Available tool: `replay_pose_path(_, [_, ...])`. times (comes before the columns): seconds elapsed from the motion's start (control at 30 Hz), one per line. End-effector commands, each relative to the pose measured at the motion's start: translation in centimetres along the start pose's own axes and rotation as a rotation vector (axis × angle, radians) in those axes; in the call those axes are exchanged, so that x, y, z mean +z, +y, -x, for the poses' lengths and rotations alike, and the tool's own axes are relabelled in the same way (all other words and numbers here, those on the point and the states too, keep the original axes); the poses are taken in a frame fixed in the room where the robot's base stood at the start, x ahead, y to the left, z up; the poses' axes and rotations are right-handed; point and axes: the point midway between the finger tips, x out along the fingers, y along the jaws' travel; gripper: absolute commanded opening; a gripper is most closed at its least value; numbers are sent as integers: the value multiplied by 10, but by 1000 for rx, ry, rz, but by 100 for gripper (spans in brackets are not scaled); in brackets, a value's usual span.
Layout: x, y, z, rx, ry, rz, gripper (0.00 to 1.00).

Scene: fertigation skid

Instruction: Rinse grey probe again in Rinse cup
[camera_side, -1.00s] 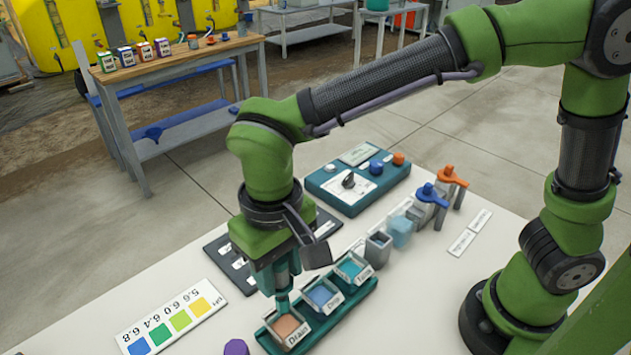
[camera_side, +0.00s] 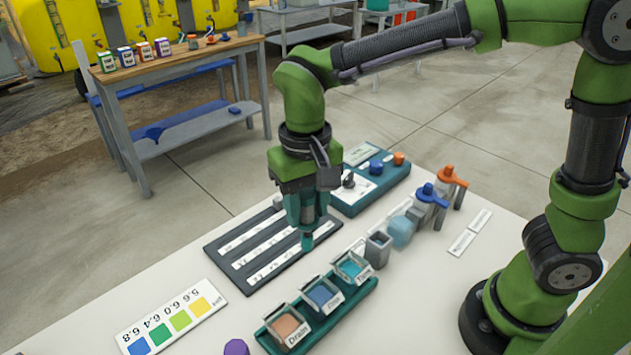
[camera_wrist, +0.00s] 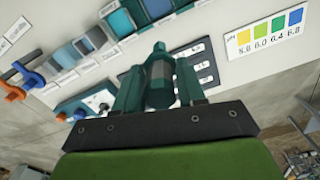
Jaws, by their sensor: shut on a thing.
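My gripper (camera_side: 307,218) is shut on the grey probe, which has a teal body with a grey band and stands between the fingers in the wrist view (camera_wrist: 158,78). In the side view my gripper is above the near right end of the dark slotted board, with the probe pointing down. A square grey cup (camera_side: 378,247) and a light blue cup (camera_side: 401,231) stand right of my gripper, apart from it. Their labels are too small to read, so I cannot tell which is the Rinse cup.
A teal rack (camera_side: 352,317) holds an orange, a blue and a teal-filled cup in front. The dark board (camera_side: 240,262) with white strips lies below my gripper. A meter box (camera_side: 372,190) and blue (camera_side: 428,194) and orange (camera_side: 452,175) valves stand behind. A pH colour card (camera_side: 172,322) lies left.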

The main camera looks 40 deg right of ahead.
Motion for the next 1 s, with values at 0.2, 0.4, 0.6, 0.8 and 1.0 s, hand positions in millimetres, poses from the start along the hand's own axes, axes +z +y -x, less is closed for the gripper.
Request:
replay_pose_path(0.2, [-35, 108, 3, -2, 1, -206, 6])
replay_pose_path(0.4, [-30, 191, -4, -3, 1, -322, 6])
replay_pose_path(0.6, [-11, 231, -17, -2, -1, -320, 6])
replay_pose_path(0.8, [-9, 231, -25, 0, -1, -257, 6])
replay_pose_path(1.0, [-9, 231, -41, 1, -3, -256, 6])
